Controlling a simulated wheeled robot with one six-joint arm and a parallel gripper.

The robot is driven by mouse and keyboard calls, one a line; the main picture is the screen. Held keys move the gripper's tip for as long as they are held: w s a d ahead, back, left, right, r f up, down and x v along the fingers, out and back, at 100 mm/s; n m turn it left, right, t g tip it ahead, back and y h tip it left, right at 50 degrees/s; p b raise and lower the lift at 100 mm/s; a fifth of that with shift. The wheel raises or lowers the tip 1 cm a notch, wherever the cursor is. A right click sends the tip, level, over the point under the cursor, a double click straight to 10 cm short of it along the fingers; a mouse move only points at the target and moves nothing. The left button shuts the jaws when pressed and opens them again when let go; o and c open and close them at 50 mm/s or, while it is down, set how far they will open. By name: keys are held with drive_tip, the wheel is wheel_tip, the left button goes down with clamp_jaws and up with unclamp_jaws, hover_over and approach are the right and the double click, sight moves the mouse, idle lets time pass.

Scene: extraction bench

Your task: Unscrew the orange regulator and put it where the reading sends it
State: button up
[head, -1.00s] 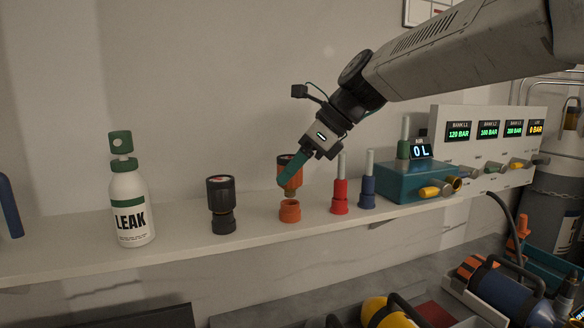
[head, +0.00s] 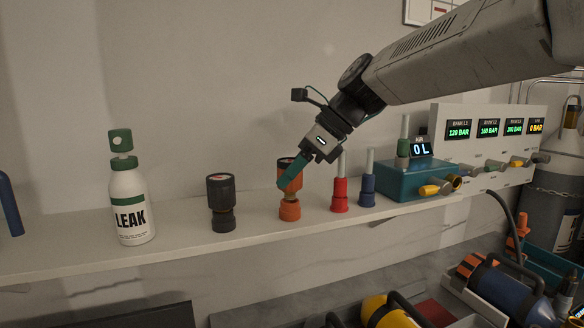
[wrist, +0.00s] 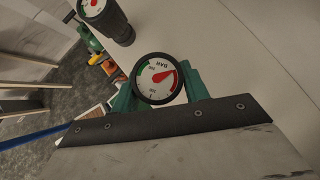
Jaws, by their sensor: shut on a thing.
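The orange regulator (head: 288,180) is upright, with a dark top and a stem below. My gripper (head: 294,172) is shut on it, green fingers around its upper body. The stem reaches down into the orange socket (head: 289,211) on the shelf; whether it is fully seated I cannot tell. In the wrist view the regulator's round gauge (wrist: 159,78) sits between the fingers (wrist: 160,95). Its dial is marked BAR, upside down, with a green band at left and a red area at upper right; the exact needle reading is too small to tell.
A black regulator (head: 221,203) stands left of the orange one, and a white LEAK bottle (head: 130,205) farther left. A teal block (head: 405,183) shows 0 L, beside the bank display panel (head: 490,150).

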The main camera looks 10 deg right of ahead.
drive_tip(key=shift+f, duration=0.85)
drive_tip(key=o, duration=1.4)
drive_tip(key=shift+c, duration=0.2)
drive_tip(key=v, duration=0.8)
drive_tip(key=s+d+f+n+h, duration=0.3)
drive_tip(key=s+d+f+n, duration=0.3)
drive_tip(key=s+f+n, duration=0.4)
drive_tip(key=s+d+f+n+g+h, duration=0.1)
drive_tip(key=s+d+f+n+h, duration=0.3)
drive_tip(key=s+f+n, duration=0.6)
drive_tip(key=s+d+n, duration=0.1)
drive_tip(key=s+d, duration=0.1)
drive_tip(key=s, duration=0.4)
drive_tip(key=shift+s+f+n+h, duration=0.15)
drive_tip(key=shift+s+n+h, duration=0.15)
drive_tip(key=shift+s+n, duration=0.1)
